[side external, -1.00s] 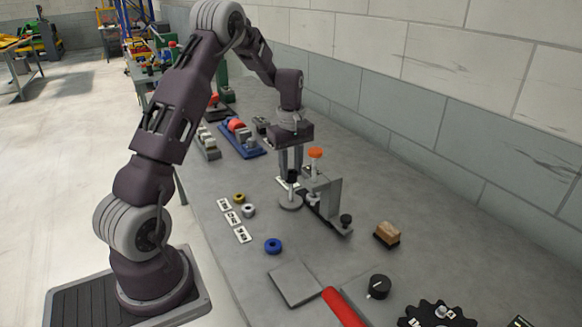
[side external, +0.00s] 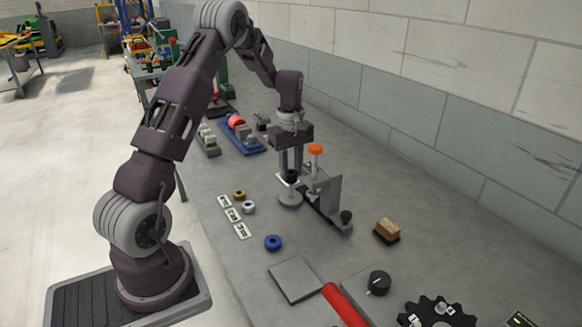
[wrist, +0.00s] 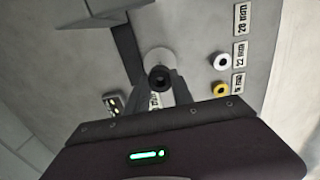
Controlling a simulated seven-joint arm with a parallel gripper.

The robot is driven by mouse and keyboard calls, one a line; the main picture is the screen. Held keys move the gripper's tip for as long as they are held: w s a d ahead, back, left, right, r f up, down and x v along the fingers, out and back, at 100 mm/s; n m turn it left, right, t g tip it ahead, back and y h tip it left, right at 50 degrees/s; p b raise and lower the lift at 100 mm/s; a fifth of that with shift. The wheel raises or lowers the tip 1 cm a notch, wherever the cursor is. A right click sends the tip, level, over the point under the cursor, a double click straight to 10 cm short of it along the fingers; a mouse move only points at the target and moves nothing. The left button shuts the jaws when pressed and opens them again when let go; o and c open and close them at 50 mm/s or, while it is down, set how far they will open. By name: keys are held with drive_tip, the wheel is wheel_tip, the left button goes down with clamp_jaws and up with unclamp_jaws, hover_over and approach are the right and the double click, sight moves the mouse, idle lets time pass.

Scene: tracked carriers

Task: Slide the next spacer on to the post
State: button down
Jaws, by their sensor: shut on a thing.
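My gripper (side external: 290,172) points straight down and is shut on a black spacer (side external: 290,177). In the wrist view the black spacer (wrist: 160,78) shows as a ring between the fingertips. The post (side external: 291,189) is a thin upright on a round grey base (side external: 290,200). The spacer is in line with the post, above the base; I cannot tell whether the post's tip is inside its hole. A yellow spacer (side external: 239,195), a white spacer (side external: 248,208) and a blue spacer (side external: 273,242) lie on the bench.
White label cards (side external: 233,215) lie left of the loose spacers. A brush-like wooden block (side external: 388,230) and a grey plate (side external: 295,281) lie nearer the camera.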

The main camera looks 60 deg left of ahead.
drive_tip(key=shift+c, duration=2.3)
unclamp_jaws()
wheel_tip(320, 180, up, 8)
